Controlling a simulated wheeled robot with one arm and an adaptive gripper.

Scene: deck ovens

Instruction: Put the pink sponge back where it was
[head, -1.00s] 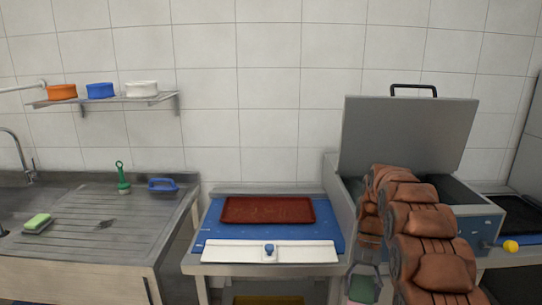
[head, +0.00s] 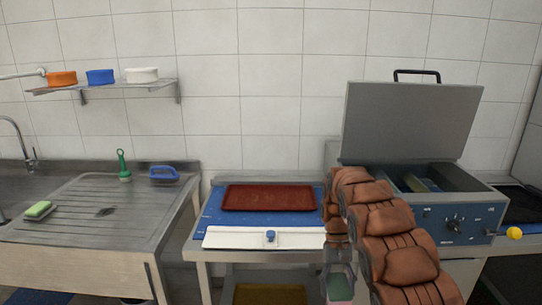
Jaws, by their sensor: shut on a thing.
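My gripper (head: 340,268) hangs low in front of the gap between the blue-topped table and the open grey appliance, at the bottom of the head view. It is shut on a small block, the pink sponge (head: 340,290), with a green upper face and a paler, pinkish lower part. The fingers partly hide it, and it is held clear of the worktop. Another sponge, green over a pale layer (head: 38,210), lies on a small dish at the left of the sink's drainboard.
A green brush (head: 122,166) and blue-handled scrubber (head: 163,174) stand on the drainboard (head: 85,220).

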